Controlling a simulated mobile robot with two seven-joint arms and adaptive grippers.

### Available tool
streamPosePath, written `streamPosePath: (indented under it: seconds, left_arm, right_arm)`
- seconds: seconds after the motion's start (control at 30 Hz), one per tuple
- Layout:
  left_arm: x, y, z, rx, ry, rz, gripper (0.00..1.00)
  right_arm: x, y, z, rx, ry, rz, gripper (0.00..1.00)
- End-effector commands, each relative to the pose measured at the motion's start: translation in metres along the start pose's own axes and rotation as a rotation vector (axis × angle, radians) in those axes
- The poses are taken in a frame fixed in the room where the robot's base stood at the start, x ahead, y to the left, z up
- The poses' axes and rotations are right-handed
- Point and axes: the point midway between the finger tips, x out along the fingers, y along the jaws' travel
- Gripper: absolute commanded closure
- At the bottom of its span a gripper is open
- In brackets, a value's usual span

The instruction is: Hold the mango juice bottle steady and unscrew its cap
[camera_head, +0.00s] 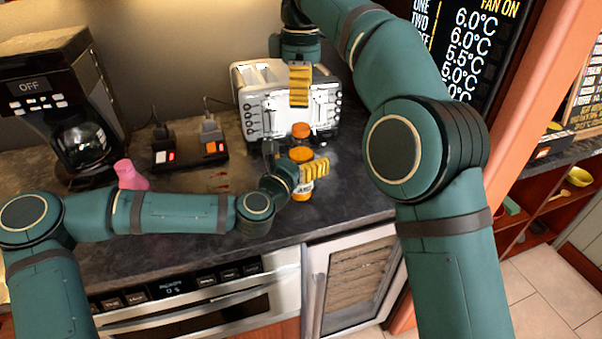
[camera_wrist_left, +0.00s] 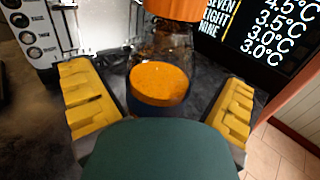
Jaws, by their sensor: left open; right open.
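A bottle with an orange cap (camera_head: 301,154) stands on the dark counter. Its lower part, with an orange and white label (camera_head: 302,190), shows below my left gripper (camera_head: 293,161). In the left wrist view the cap (camera_wrist_left: 159,84) lies between the two open yellow-padded fingers, with a visible gap on each side. A second orange-topped bottle (camera_head: 301,130) stands just behind it; its clear body also shows in the left wrist view (camera_wrist_left: 168,42). I cannot read which is mango juice. My right gripper (camera_head: 300,85) is open, above and behind the bottles, in front of the toaster.
A white toaster (camera_head: 262,118) stands behind the bottles. The counter's front edge is close, above an oven (camera_head: 215,305). Free counter lies right of the bottles.

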Motion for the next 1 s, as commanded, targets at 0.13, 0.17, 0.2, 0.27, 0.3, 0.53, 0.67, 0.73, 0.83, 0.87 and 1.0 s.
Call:
streamPosePath:
  seconds: [0.13,0.17,0.2,0.27,0.3,0.53,0.67,0.73,0.83,0.87,1.0]
  left_arm:
    - [0.015,0.0,0.001,0.0,-0.001,0.0,0.01]
    - [0.017,0.0,0.0,0.0,-0.001,0.0,0.01]
    - [0.019,0.0,0.0,0.0,0.0,0.0,0.01]
    - [0.021,0.0,0.0,0.0,0.0,0.0,0.01]
    - [0.021,0.0,0.0,0.0,0.0,-0.001,0.01]
    - [0.022,0.0,0.0,0.0,0.0,0.0,0.01]
    - [0.022,0.0,0.0,0.0,0.0,0.0,0.4]
    - [0.022,0.0,0.0,0.0,0.0,0.0,0.64]
    - [0.021,0.0,0.0,0.0,0.0,0.0,0.87]
    - [0.021,0.0,0.0,0.0,0.0,0.0,0.87]
    - [0.021,0.0,0.0,0.0,0.0,0.0,1.0]
  right_arm:
    - [0.0,0.0,0.0,0.0,0.0,0.0,0.35]
    - [0.0,0.0,0.0,0.0,0.0,0.0,0.35]
    - [0.0,0.0,0.0,0.0,0.0,0.0,0.35]
    - [0.0,0.0,0.0,0.0,0.0,0.0,0.35]
    - [0.0,0.0,0.0,0.0,0.0,0.0,0.35]
    - [0.0,0.0,0.0,0.0,0.0,0.0,0.35]
    - [0.0,0.0,0.0,0.0,0.0,0.0,0.35]
    - [0.0,0.0,0.0,0.0,0.0,0.0,0.35]
    - [0.0,0.0,0.0,0.0,0.0,0.0,0.35]
    - [0.0,0.0,0.0,0.0,0.0,0.0,0.35]
    - [0.0,0.0,0.0,0.003,0.0,0.0,0.35]
